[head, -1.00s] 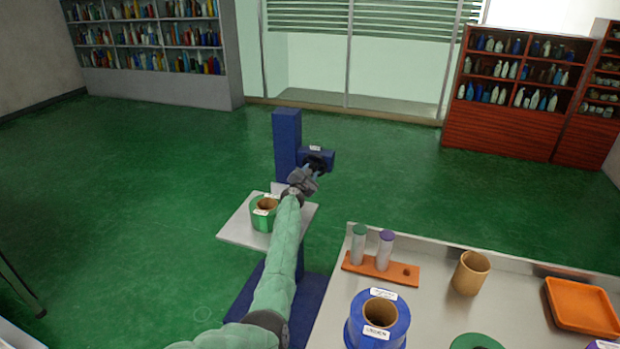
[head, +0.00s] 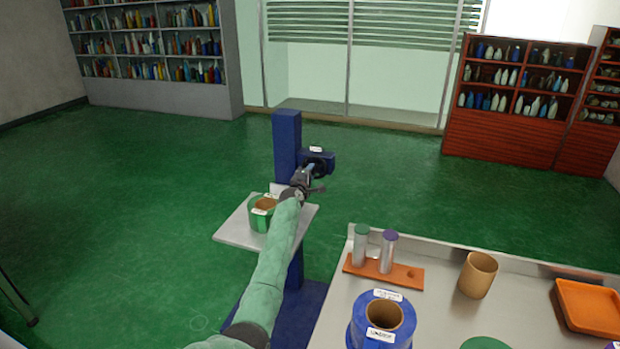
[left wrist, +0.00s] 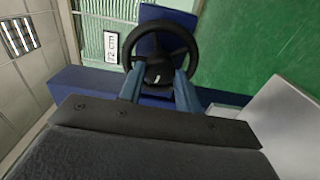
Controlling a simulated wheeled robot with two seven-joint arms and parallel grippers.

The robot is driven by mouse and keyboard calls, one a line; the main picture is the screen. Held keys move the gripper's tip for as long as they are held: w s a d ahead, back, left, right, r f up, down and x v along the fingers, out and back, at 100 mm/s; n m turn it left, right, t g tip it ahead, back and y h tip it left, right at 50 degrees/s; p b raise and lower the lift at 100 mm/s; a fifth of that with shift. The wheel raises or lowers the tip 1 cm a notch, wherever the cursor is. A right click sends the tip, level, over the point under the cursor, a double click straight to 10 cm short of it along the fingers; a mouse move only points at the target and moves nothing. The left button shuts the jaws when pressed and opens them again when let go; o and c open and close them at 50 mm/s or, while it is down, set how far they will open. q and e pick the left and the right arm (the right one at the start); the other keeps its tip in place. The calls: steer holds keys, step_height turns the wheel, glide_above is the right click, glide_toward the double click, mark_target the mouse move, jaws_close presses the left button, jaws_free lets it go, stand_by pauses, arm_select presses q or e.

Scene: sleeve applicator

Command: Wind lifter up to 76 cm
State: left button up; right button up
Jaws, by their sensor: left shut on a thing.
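The lifter is a blue column (head: 286,140) with a grey platform (head: 232,228) low on its front. A green roll (head: 258,222) with a brown core stands on the platform, partly behind my arm. A black handwheel (head: 322,160) sits on a blue box near the column's top; the wheel (left wrist: 172,32) fills the upper middle of the left wrist view. My left gripper (head: 312,171) is shut on the handwheel, its two blue fingers (left wrist: 158,80) at the lower rim. A white label (left wrist: 110,47) beside the wheel seems to read 72 cm. My right gripper is out of view.
A metal table (head: 440,300) at the lower right holds a blue roll (head: 360,325), an orange rack (head: 405,275) with two tubes, a brown cup (head: 478,275) and an orange tray (head: 590,308). Shelves stand along the back. The green floor around the lifter is clear.

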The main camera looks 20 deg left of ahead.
arm_select(q)
steer(key=shift+f+m+b, duration=0.15)
steer(key=shift+m+b, duration=1.9)
steer(key=shift+m, duration=14.45)
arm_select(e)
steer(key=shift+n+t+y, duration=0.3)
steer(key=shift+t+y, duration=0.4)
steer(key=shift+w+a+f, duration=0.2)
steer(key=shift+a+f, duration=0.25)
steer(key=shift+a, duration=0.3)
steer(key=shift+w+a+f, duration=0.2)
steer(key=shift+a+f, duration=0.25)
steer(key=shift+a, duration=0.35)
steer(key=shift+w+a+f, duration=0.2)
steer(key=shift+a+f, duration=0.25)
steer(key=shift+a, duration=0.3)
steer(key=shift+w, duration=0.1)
